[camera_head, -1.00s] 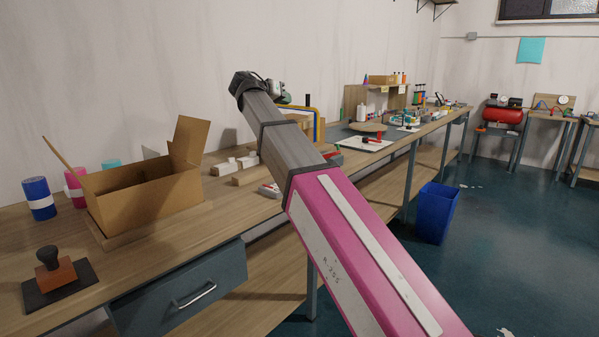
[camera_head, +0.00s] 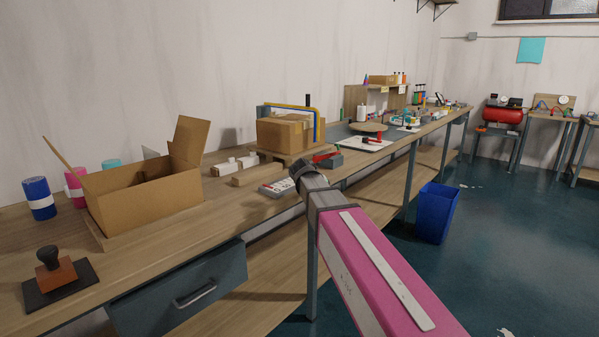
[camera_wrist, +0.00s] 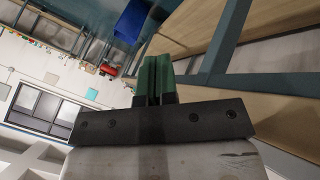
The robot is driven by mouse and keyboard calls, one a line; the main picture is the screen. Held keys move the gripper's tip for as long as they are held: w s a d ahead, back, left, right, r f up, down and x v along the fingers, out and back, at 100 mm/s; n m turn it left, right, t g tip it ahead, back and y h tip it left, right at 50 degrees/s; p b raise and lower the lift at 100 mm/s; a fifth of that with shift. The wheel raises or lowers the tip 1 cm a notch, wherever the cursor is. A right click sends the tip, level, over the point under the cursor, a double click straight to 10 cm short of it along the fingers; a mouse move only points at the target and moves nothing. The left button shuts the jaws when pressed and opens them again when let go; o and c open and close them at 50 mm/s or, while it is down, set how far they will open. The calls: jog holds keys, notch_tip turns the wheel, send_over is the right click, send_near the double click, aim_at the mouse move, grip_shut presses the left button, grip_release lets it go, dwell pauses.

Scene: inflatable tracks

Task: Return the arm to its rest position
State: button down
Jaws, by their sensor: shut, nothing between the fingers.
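My gripper (camera_wrist: 154,80) shows in the wrist view with its two green fingers side by side and closed together, and nothing is held between them. In the head view my pink and grey arm reaches up from the bottom right to the front edge of the workbench (camera_head: 240,285). Its far end is foreshortened there, and the gripper itself is hidden behind the arm. The wrist view is tilted sideways, with the bench's grey frame and wooden shelf to the right of the fingers.
An open cardboard box (camera_head: 145,200), a stamp (camera_head: 55,272) and a closed cardboard box (camera_head: 285,134) stand on the bench. A small red-handled tool (camera_head: 327,157) lies near the arm's end. A blue bin (camera_head: 436,212) stands on the floor to the right, with open floor around it.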

jog(key=s+d+f+g+y, duration=0.1)
jog(key=s+d+f+y, duration=0.1)
jog(key=s+f, duration=0.5)
jog(key=s+d+f+g+y, duration=0.2)
jog(key=s+d+f, duration=0.2)
jog(key=s+f, duration=0.3)
jog(key=s+d+f+g+y, duration=0.2)
jog(key=s+f, duration=0.5)
jog(key=f, duration=0.5)
jog(key=shift+s+d+f, duration=0.25)
jog(key=shift+s+d, duration=0.1)
jog(key=shift+d, duration=0.55)
